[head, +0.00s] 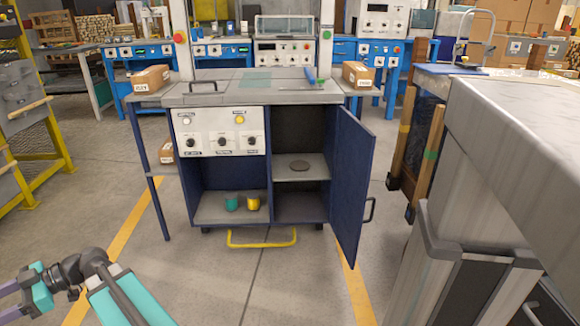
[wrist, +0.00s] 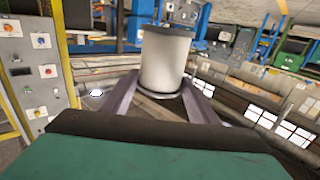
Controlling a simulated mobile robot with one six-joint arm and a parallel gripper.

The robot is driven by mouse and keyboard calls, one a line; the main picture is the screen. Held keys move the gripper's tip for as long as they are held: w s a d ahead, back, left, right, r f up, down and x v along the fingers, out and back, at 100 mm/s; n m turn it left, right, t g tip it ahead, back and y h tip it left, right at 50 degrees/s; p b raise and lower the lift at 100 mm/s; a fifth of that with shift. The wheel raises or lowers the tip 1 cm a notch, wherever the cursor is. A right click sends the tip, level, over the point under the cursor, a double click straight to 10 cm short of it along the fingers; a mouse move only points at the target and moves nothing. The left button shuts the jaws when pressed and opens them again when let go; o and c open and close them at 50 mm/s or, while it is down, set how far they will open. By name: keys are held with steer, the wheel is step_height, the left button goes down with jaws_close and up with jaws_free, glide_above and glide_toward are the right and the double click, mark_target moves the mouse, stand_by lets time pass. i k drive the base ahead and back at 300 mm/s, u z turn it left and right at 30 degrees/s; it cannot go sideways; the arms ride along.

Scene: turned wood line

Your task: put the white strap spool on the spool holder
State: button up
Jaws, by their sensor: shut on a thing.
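The white strap spool (wrist: 165,60) stands between the two fingers of my gripper (wrist: 160,88) in the wrist view. My gripper is shut on it, and the spool's lower edge meets the fingers. In the head view my gripper (head: 8,301) is cut off at the lower left edge, and the spool is out of that picture.
The cabinet's right door stands open. A teal spool (head: 232,203) and a yellow spool (head: 253,204) stand on the lower left shelf. A yellow bar (head: 262,244) sticks out at the cabinet's foot. A grey counter (head: 535,140) fills the right side. The floor in front is clear.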

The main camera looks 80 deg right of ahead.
mark_target(300, 165)
steer(key=z, duration=1.35)
steer(key=i, duration=1)
steer(key=z, duration=0.1)
